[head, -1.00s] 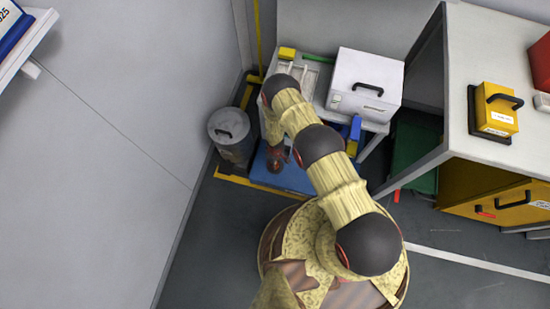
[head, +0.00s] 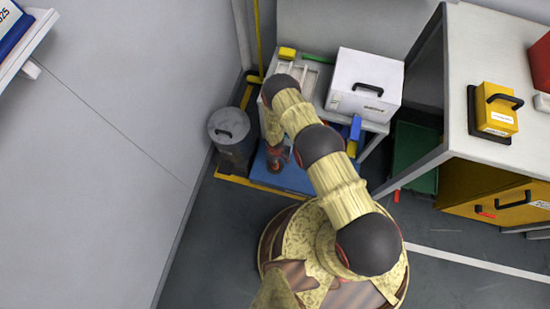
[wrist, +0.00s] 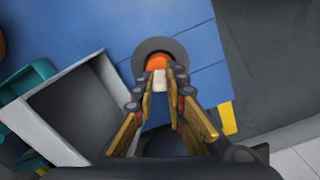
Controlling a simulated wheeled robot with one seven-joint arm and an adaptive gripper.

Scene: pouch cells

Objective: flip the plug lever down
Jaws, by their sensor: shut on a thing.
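In the wrist view, an orange piece with a white part (wrist: 157,62) stands out against a dark grey round disc (wrist: 146,47) on a blue surface (wrist: 195,45). It looks like the plug lever, but its full shape is hidden between my fingers. My gripper (wrist: 162,72) has its two fingertips closed on it, one on each side. In the head view, my gripper (head: 276,160) points down by the blue surface (head: 297,180), below the bench. The fingertips and the lever cannot be made out there.
In the wrist view, a grey open box (wrist: 70,112) stands close at left, with a teal thing (wrist: 22,82) beside it. In the head view, a lidded grey bin (head: 229,130) stands left of my gripper. A white box (head: 366,84) sits on the bench.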

